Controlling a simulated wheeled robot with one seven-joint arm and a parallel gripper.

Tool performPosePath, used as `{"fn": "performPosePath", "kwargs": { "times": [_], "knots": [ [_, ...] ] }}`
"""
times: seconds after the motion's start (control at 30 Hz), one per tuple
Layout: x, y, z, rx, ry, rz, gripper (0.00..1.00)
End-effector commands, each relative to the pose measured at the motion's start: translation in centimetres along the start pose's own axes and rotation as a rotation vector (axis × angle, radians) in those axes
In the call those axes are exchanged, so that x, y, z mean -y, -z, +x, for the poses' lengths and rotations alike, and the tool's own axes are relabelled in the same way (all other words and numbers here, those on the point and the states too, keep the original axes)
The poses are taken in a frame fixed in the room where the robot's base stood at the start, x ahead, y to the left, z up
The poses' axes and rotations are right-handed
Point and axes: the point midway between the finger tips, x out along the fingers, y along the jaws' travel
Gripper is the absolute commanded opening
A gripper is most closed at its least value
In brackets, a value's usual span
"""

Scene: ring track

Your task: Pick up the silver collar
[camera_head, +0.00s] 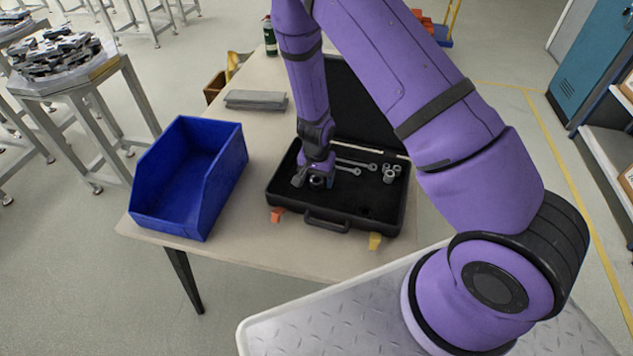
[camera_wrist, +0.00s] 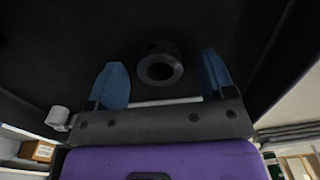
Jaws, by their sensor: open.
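A short, thick ring-shaped collar (camera_wrist: 160,66) lies in the black case, its hole facing up toward the wrist camera. It looks dark grey in the shade there, so I cannot confirm a silver colour. My gripper (camera_wrist: 164,76) is open, with a blue finger on each side of the collar and gaps between. In the head view my gripper (camera_head: 315,178) is low inside the left part of the case (camera_head: 336,222), and the collar (camera_head: 316,182) shows small below it.
Wrenches (camera_head: 356,164) and several small silver sockets (camera_head: 389,174) lie right of my gripper in the open case. A blue bin (camera_head: 172,212) stands left on the table. A grey cloth (camera_head: 256,99) and a dark bottle (camera_head: 269,38) are farther back.

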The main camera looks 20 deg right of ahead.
Motion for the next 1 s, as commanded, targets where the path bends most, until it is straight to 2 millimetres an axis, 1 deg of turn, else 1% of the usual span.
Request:
{"fn": "performPosePath", "kwargs": {
  "times": [0.1, 0.3, 0.33, 0.37, 0.4, 0.47, 0.5, 0.57, 0.83, 0.93, 1.0],
  "knots": [
    [0.0, 0.0, 0.6, 0.0, 0.0, 0.001, 0.76],
    [0.0, 0.0, 0.6, -0.001, 0.0, 0.0, 0.76],
    [0.0, 0.0, 0.6, -0.001, 0.0, 0.0, 0.71],
    [0.0, 0.0, 0.6, -0.001, 0.0, 0.0, 0.64],
    [0.0, 0.0, 0.6, -0.001, 0.0, 0.0, 0.55],
    [0.0, 0.0, 0.6, -0.001, 0.0, 0.0, 0.41],
    [0.0, 0.0, 0.6, -0.001, 0.0, 0.0, 0.32],
    [0.0, 0.0, 0.6, 0.0, 0.0, 0.0, 0.18],
    [0.1, 0.0, 0.5, -0.001, 0.001, 0.0, 0.18],
    [0.1, 0.0, -0.3, -0.001, 0.002, -0.002, 0.18],
    [0.1, 0.0, -1.2, -0.003, 0.002, -0.002, 0.18]
  ]
}}
